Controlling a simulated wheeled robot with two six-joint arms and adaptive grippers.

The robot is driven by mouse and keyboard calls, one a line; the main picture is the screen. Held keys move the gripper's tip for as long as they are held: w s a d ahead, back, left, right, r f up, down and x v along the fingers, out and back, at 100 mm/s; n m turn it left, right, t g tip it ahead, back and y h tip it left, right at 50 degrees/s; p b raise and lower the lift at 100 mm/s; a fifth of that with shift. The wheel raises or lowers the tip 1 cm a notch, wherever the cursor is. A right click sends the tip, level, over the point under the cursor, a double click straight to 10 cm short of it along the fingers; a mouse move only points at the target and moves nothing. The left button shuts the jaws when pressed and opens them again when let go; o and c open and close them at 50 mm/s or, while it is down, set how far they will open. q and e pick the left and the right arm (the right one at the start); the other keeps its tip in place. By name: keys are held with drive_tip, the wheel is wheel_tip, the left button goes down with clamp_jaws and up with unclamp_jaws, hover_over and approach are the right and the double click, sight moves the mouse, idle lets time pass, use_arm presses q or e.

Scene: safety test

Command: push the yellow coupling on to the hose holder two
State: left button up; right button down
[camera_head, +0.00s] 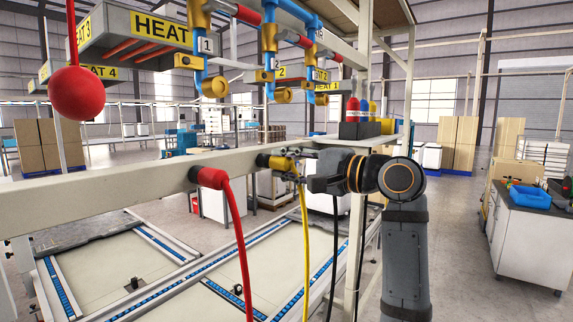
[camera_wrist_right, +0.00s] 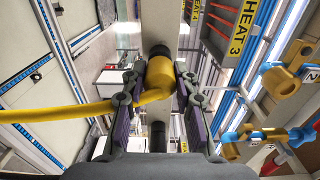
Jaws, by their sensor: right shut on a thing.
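The yellow coupling (camera_head: 281,163) sits at the cream beam, with its yellow hose (camera_head: 305,240) hanging down. My right gripper (camera_head: 297,160) is shut on it from the right. In the right wrist view the coupling (camera_wrist_right: 160,73) lies between the two fingers (camera_wrist_right: 157,82), and its hose (camera_wrist_right: 60,113) bends off to the left. A black hose holder (camera_head: 262,160) on the beam meets the coupling's far end; it also shows in the wrist view (camera_wrist_right: 159,50). The two look in line and touching; how far the coupling is over the holder is hidden. My left gripper is not in view.
A red coupling (camera_head: 210,178) with a red hose sits on another holder to the left on the beam (camera_head: 110,198). A red ball (camera_head: 77,93) hangs at the left. Blue pipes with yellow valves (camera_head: 270,75) hang above. A bin of bottles (camera_head: 361,128) stands behind my arm.

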drive_tip(key=shift+w+a, duration=0.3)
drive_tip(key=shift+a, duration=0.15)
drive_tip(key=c, duration=1)
unclamp_jaws()
drive_tip(key=shift+o, duration=0.2)
drive_tip(key=v, duration=1.2)
